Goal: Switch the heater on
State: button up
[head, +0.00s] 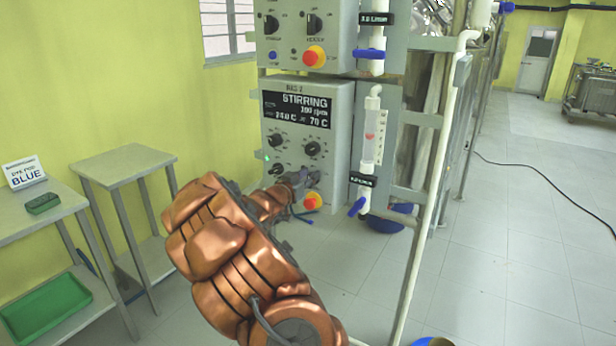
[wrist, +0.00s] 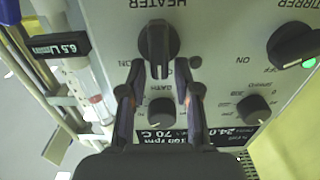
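The heater knob (wrist: 158,42) is black with a long grip bar, under the label HEATER, which appears upside down in the wrist view. Its bar lies about vertical in that view, with ON printed near it. In the head view my gripper (head: 302,181) is at the lower right of the stirring control panel (head: 338,140) and hides the heater knob.
The stirrer knob (wrist: 293,45) has a lit green lamp beside it. A bath knob (wrist: 160,108) lies between my fingers, and another dial (wrist: 253,110) is beside it. A red-yellow button (head: 313,201) sits just below my gripper. A flowmeter (head: 371,135) stands right of the panel.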

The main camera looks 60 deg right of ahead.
grip_shut()
jog(key=shift+s+m+b, duration=0.15)
jog(key=shift+m+b, duration=0.25)
jog(key=shift+b, duration=0.05)
jog(key=shift+s+m+b, duration=0.15)
jog(key=shift+m+b, duration=0.55)
jog(key=shift+m, duration=0.05)
jog(key=shift+s+m+b, duration=0.15)
jog(key=shift+m+b, duration=0.5)
jog(key=shift+m, duration=0.1)
jog(key=m+b, duration=0.3)
jog(key=shift+s+f, duration=0.3)
jog(key=m+b, duration=0.2)
jog(key=b, duration=0.1)
jog(key=m+b, duration=0.1)
jog(key=m, duration=0.1)
jog(key=shift+s+f+b, duration=0.25)
jog(key=shift+s+b, duration=0.05)
jog(key=shift+s, duration=0.05)
jog(key=shift+m+b, duration=0.3)
jog(key=shift+m, duration=0.1)
jog(key=shift+r+m, duration=0.1)
jog(key=shift+m, duration=0.2)
